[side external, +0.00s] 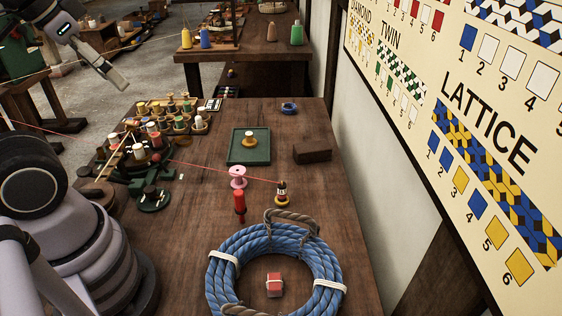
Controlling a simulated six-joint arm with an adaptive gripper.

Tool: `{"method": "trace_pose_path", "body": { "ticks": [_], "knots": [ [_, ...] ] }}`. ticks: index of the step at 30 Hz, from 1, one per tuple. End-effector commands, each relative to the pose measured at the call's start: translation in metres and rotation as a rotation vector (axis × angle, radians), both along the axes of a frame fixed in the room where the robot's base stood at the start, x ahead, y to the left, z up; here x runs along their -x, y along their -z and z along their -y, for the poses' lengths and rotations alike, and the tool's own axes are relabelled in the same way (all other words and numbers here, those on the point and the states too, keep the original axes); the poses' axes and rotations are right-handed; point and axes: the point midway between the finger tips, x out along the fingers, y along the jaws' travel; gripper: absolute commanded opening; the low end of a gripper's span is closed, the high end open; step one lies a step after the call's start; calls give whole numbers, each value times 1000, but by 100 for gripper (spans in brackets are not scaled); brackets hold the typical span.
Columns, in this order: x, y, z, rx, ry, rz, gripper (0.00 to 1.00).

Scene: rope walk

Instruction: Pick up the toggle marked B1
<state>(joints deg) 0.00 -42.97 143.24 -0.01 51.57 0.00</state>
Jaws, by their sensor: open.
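My gripper (116,80) hangs at the upper left, raised, left of and apart from the table. It is open, with nothing seen between its fingers. I cannot make out a B1 mark on anything, so I cannot tell which thing is the toggle. Small candidates include a red upright piece (239,202) in front of a pink spool (238,172), a dark and yellow piece (282,190) to their right, and a small red block (274,284) inside the blue rope coil (222,268). Many bobbins (140,151) crowd the table's left side.
A green tray (262,156) holds a yellow and white spool. A dark brown block (312,155) and a blue ring (289,108) lie at the right. A thin red line crosses the wooden table (320,210) toward the dark and yellow piece. A patterned wall board (480,120) borders the right.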

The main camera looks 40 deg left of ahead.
Motion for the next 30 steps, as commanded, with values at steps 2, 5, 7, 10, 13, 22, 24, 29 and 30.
{"method": "trace_pose_path", "body": {
  "ticks": [2, 5, 7, 10, 13, 22, 24, 29, 30],
  "knots": [
    [0, 0, 0, 0, 0, 0, 56],
    [0, 0, 0, 1, 0, -3, 56],
    [-2, 2, 2, 14, -6, -26, 56],
    [-10, 10, 9, 76, -29, -119, 56],
    [-23, 24, 21, 189, -73, -276, 56],
    [-85, 71, 65, 679, -284, -769, 56],
    [-103, 84, 71, 807, -345, -861, 56],
    [-150, 119, 76, 1116, -502, -1029, 56],
    [-162, 131, 76, 1194, -546, -1060, 56]
  ]
}}
